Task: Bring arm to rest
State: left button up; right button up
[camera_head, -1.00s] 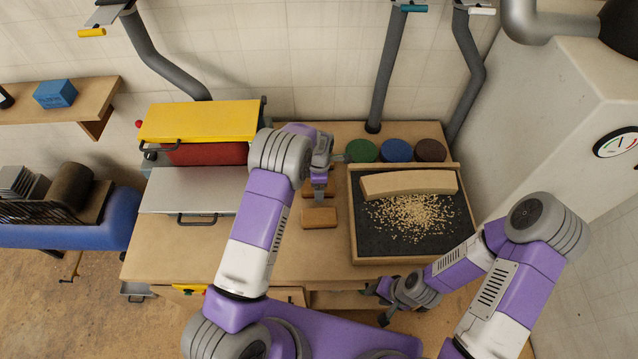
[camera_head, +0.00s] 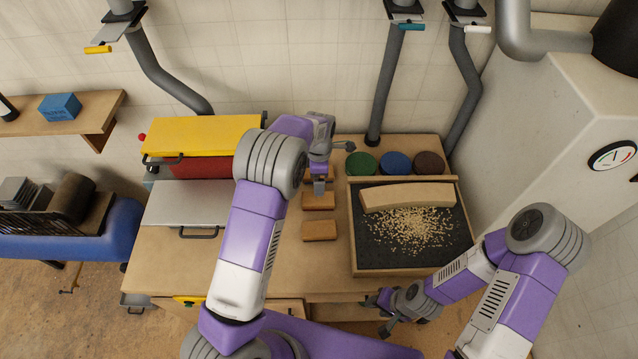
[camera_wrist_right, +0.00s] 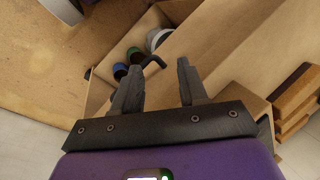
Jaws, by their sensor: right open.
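My left gripper (camera_head: 319,188) hangs over the row of tan wooden blocks at the middle of the bench. Its fingers point down and I cannot tell whether they are apart. It partly covers the blocks behind it; the nearest block (camera_head: 319,231) is clear of it. My right gripper (camera_head: 379,313) is low in front of the bench's front edge, below the tray. In the right wrist view, its two dark fingers (camera_wrist_right: 160,82) stand apart with nothing between them.
The bench (camera_head: 270,255) carries a dark tray (camera_head: 385,259) with a curved wooden piece (camera_head: 407,197) and pale granules (camera_head: 412,227). Green, blue and brown discs (camera_head: 396,163) stand behind it. A yellow-lidded box (camera_head: 200,133) is at left. A grey machine (camera_head: 560,120) bounds the right.

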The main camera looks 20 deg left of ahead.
pick_arm(q)
jog(key=shift+r, duration=0.4)
